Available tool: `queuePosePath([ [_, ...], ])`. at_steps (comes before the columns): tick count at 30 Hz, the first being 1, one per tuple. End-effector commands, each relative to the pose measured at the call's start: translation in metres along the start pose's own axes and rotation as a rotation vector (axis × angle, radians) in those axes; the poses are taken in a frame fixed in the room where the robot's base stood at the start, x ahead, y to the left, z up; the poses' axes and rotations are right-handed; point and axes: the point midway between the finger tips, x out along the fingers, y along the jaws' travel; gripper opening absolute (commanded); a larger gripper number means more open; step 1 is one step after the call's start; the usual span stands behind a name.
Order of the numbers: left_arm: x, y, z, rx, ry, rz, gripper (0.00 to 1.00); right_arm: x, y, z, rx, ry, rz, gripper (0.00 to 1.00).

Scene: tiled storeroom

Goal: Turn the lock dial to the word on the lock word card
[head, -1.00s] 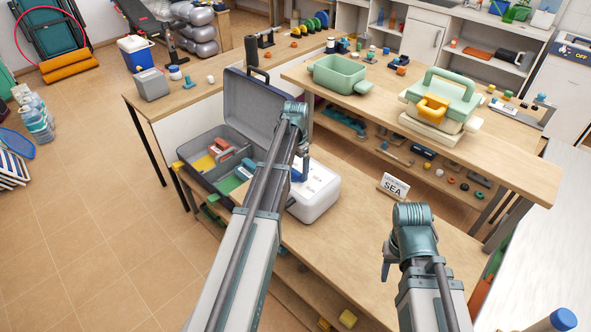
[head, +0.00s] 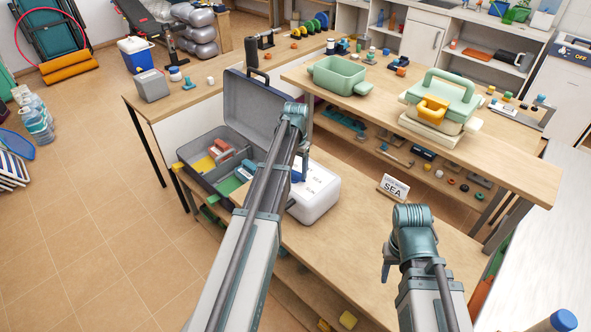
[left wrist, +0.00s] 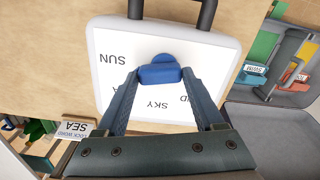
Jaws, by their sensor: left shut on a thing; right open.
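The lock is a white box (left wrist: 210,60) with a blue dial (left wrist: 160,72) on its face. It also stands on the low bench in the head view (head: 322,190). SUN and SKY are readable, upside down, in the left wrist view. Two more words are partly hidden by my fingers. My left gripper (left wrist: 160,78) is shut on the dial. I cannot tell which word the dial points to. The lock word card (head: 394,187) reads SEA, and shows in the left wrist view (left wrist: 72,130). My right gripper (head: 387,268) is open and empty above the bench's right part.
An open grey case (head: 252,98) with coloured items stands left of the lock. A raised wooden shelf (head: 480,150) behind carries a green tub (head: 338,75) and a green-handled box (head: 440,98). The bench top (head: 340,240) between my arms is clear.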

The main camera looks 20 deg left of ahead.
Motion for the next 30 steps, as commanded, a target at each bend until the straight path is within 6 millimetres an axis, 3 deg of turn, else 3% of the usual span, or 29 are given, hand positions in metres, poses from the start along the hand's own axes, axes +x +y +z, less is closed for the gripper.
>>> queuePosePath([
  [15, 0.0, -0.0005, -0.0024, -0.399, 0.0, 0.0, 0.14, 0.0, 0.0, 0.0, 0.0, 0.0, 0.0, 0.5],
  [30, 0.0, -0.0008, -0.003, -0.546, 0.0, 0.0, 0.14, 0.0, 0.0, 0.0, 0.0, 0.0, 0.0, 0.5],
])
